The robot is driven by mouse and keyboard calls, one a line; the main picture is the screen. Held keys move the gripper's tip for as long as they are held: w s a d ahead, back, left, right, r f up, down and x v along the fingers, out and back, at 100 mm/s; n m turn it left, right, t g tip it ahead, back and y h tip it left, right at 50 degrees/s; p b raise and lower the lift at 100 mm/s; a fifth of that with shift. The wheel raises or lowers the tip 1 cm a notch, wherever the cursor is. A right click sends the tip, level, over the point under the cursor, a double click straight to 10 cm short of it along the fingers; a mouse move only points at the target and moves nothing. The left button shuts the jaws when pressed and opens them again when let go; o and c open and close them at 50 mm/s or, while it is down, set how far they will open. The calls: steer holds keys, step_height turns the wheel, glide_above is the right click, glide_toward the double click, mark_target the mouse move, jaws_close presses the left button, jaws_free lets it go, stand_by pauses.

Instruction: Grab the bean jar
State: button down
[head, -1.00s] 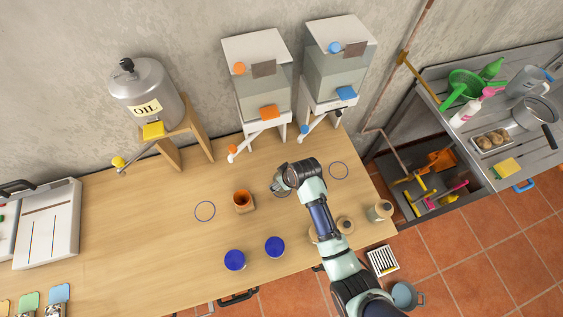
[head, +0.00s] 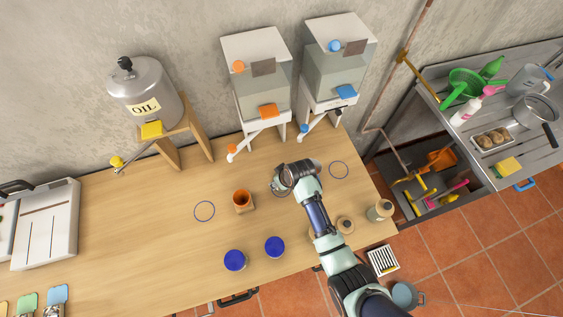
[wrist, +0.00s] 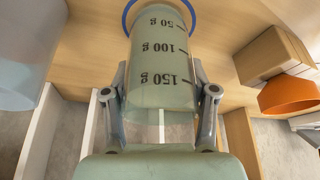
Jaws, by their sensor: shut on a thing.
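My gripper (wrist: 160,100) is shut on a clear, greenish jar (wrist: 160,60) with black gram marks, which read upside down in the wrist view. A finger lies on each side of it. No beans show inside it, and I cannot tell from its look whether it is the bean jar. A blue ring (wrist: 192,10) shows around the jar's far end, at the wooden table. In the head view, my gripper (head: 281,185) is over the middle of the table, and the jar is mostly hidden there.
Two blue-topped round things (head: 235,260) are in front. Two dispensers (head: 257,90) and an oil can (head: 145,92) stand behind. Lidded jars (head: 380,210) are at the right edge. The table's left middle is clear.

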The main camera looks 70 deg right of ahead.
step_height(320, 180, up, 20)
steer(key=p, duration=0.2)
